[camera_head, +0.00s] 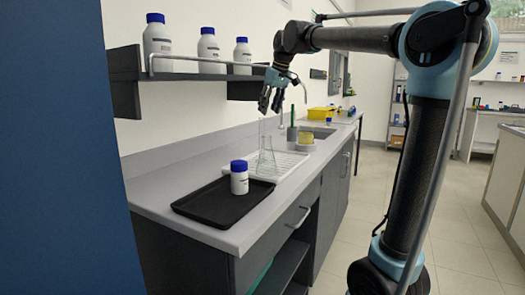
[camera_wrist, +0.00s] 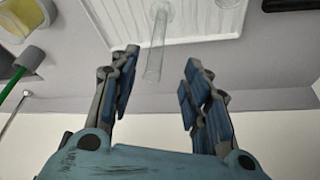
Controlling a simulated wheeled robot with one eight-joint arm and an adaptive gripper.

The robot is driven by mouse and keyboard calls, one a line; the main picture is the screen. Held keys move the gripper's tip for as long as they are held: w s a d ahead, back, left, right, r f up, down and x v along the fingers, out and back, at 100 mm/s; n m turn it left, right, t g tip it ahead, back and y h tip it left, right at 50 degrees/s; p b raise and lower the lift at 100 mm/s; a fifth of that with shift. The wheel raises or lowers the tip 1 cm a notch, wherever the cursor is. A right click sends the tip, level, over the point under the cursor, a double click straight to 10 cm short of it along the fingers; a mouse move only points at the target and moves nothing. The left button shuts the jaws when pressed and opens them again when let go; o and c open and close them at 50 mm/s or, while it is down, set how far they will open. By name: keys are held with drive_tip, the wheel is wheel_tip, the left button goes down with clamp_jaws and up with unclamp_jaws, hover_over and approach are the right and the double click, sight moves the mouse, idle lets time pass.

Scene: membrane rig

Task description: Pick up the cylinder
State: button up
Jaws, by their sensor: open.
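The cylinder is a clear, slim glass tube with a round foot. In the wrist view the cylinder (camera_wrist: 156,45) stands on the white ribbed drainboard, its upper end showing between my two fingers. In the head view the cylinder (camera_head: 261,132) is faint, standing by the conical flask (camera_head: 267,160). My gripper (camera_head: 271,106) points down above the cylinder and flask. In the wrist view my gripper (camera_wrist: 161,58) is open, with nothing held between its fingers. I see no contact with the glass.
A black tray (camera_head: 205,215) holds a white bottle with a blue cap (camera_head: 239,180), left of the white drainboard (camera_head: 285,168). A green-handled brush (camera_head: 292,117) and a yellow sponge (camera_head: 306,138) sit behind. A wall shelf (camera_head: 190,76) with several bottles is left of my gripper.

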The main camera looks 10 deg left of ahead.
sight(263, 131)
drive_tip(key=x, duration=0.9)
drive_tip(key=shift+w+f, duration=0.1)
drive_tip(key=shift+f, duration=0.2)
drive_tip(key=shift+w+x, duration=0.15)
drive_tip(key=shift+x, duration=1.15)
drive_tip(key=shift+w+x, duration=0.2)
drive_tip(key=shift+x, duration=1.1)
drive_tip(key=shift+a+r, duration=0.1)
drive_tip(key=shift+r, duration=0.05)
clamp_jaws()
